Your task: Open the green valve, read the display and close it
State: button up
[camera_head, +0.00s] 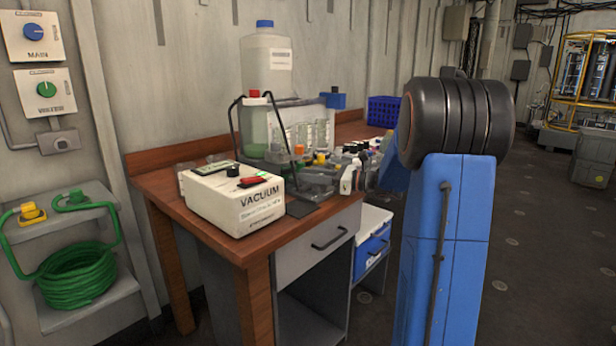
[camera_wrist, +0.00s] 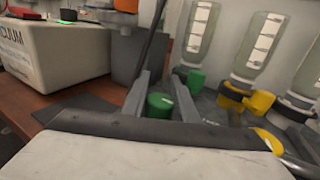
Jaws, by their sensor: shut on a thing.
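In the wrist view, my gripper (camera_wrist: 161,102) has its two grey fingers on either side of a green valve knob (camera_wrist: 160,104) and is shut on it. The knob has a pale mark on top. A white box marked VACUUM (camera_head: 236,198) stands on the bench, with a small display (camera_head: 212,168) on its top. In the wrist view the box (camera_wrist: 55,55) is at the upper left, and its display (camera_wrist: 62,22) shows only as a small green glow; I cannot read it.
Another green part (camera_wrist: 195,80) is just behind the knob, with a yellow valve (camera_wrist: 258,104) to the right. A dark rod (camera_wrist: 150,45) rises close by the left finger. Small bottles crowd the wooden bench (camera_head: 160,186).

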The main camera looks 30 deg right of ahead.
jog(key=m+t+h, duration=0.1)
jog(key=h, duration=0.1)
jog(key=d+m+t+h, duration=0.1)
jog(key=m+t+h, duration=0.1)
jog(key=h, duration=0.1)
jog(key=m+t+h, duration=0.1)
jog(key=m+h, duration=0.1)
jog(key=shift+w+d+h, duration=0.15)
jog(key=shift+w+h, duration=0.15)
jog(key=shift+w, duration=0.1)
jog(key=shift+w+d+m+t+h, duration=0.15)
jog(key=shift+d+m+h, duration=0.1)
jog(key=shift+m+h, duration=0.65)
jog(key=shift+s+d+m+t+h, duration=0.1)
jog(key=shift+d+m+t+h, duration=0.15)
jog(key=shift+m+h, duration=0.65)
jog(key=shift+w+d+m+t+h, duration=0.1)
jog(key=shift+d+m+h, duration=0.3)
jog(key=shift+h, duration=0.9)
jog(key=shift+m+h, duration=0.3)
jog(key=o, duration=1.1)
jog(key=shift+c, duration=0.2)
jog(key=s+a, duration=0.2)
jog(key=s, duration=1.5)
jog(key=shift+s, duration=0.2)
jog(key=shift+c, duration=0.2)
